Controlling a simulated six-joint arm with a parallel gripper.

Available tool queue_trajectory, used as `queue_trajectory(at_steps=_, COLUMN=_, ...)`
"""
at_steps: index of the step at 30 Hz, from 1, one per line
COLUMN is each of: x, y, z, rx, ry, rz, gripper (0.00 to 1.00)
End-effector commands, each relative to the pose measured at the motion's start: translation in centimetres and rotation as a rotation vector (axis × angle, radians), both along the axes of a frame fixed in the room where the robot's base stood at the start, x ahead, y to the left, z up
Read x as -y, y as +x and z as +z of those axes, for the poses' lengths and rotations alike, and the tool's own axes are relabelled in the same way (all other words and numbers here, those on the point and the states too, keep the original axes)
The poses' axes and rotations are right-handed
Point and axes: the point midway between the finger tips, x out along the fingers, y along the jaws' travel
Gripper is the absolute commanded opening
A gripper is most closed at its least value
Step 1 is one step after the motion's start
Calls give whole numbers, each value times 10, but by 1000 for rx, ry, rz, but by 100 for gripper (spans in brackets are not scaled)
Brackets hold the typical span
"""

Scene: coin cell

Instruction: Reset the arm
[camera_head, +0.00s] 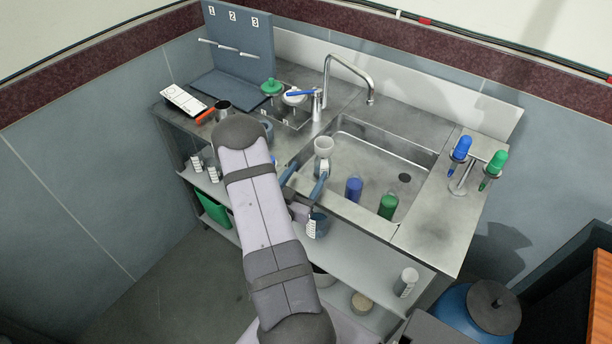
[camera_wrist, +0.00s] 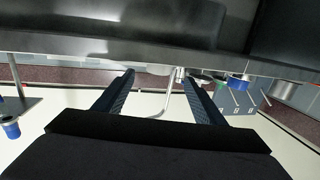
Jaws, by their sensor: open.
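My arm (camera_head: 262,220) reaches across the front of the steel sink bench. My gripper (camera_head: 304,181) is at the front edge of the sink, with its two blue-grey fingers apart. In the wrist view, my gripper (camera_wrist: 157,76) is open, and nothing is held between the fingers. The wrist picture appears upside down. A pale cup-shaped item (camera_head: 323,145) stands just beyond the right finger; I cannot tell whether they touch. My arm hides part of the bench front and the shelves below.
The sink basin (camera_head: 362,152) holds a blue bottle (camera_head: 354,189) and a green bottle (camera_head: 388,206). A tall faucet (camera_head: 345,66) stands behind. A rack with blue and green droppers (camera_head: 461,150) is at the right. A numbered panel (camera_head: 238,38) stands back left.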

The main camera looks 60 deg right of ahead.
Motion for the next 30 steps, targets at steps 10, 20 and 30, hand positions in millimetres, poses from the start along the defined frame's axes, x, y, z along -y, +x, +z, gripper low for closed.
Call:
queue_trajectory(at_steps=10, x=0, y=11, z=5, rx=12, ry=29, rz=20, gripper=64)
queue_trajectory(at_steps=20, x=-37, y=102, z=24, rx=21, ry=293, rz=253, gripper=64)
queue_trajectory(at_steps=30, x=-207, y=159, z=14, rx=-249, ry=707, rz=680, gripper=64)
